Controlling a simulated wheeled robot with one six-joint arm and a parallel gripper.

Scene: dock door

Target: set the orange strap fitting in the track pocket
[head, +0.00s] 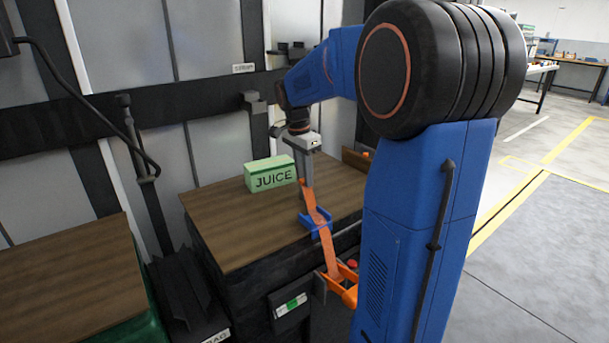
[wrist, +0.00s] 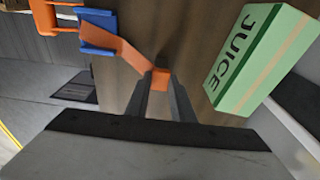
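The orange strap fitting (wrist: 161,80) is between the two fingertips of my gripper (wrist: 161,76), which look closed on its sides. An orange strap (head: 327,240) runs from the fitting through a blue bracket (head: 316,221) at the top's edge, down to an orange buckle (head: 340,287). The strap and blue bracket (wrist: 97,35) also show in the wrist view. A dark track (head: 210,100) crosses the wall; I cannot make out which part is the pocket.
A green juice box (head: 270,175) stands on the wooden top (head: 240,220), close left of my gripper. A grey wall fitting (head: 255,103) sits on the track behind. A brown board (head: 356,160) stands at the right. Another wooden top (head: 65,275) is at the left.

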